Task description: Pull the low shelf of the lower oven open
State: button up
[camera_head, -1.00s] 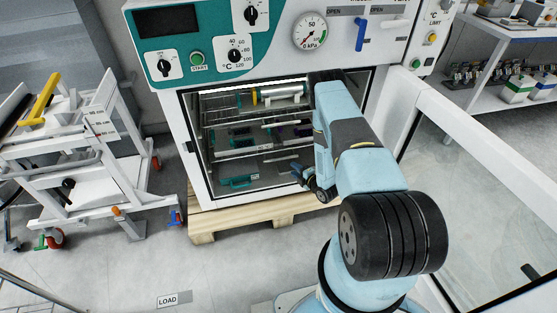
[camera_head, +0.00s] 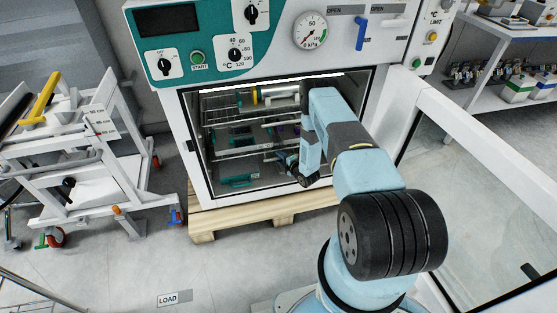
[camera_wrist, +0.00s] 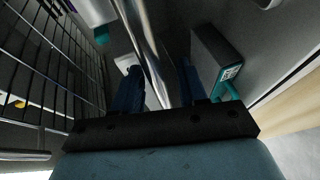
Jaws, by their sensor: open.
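The lower oven (camera_head: 190,150) is open at the front, with wire shelves inside. The low shelf (camera_head: 245,153) is in the lower half of the chamber, partly hidden by my arm. My gripper (camera_head: 281,159) is inside the oven opening at the right, near that shelf's front edge. In the wrist view my gripper (camera_wrist: 158,88) has its two blue fingers apart. A shiny metal bar (camera_wrist: 148,45), apparently the low shelf's front bar, runs between them. I cannot tell if a finger touches it.
A wire rack (camera_wrist: 45,60) is close at left in the wrist view. A dark teal-handled item (camera_wrist: 217,60) is close at right; a teal item (camera_head: 238,181) lies low in the oven.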

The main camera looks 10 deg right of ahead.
grip_shut()
dwell(0.4)
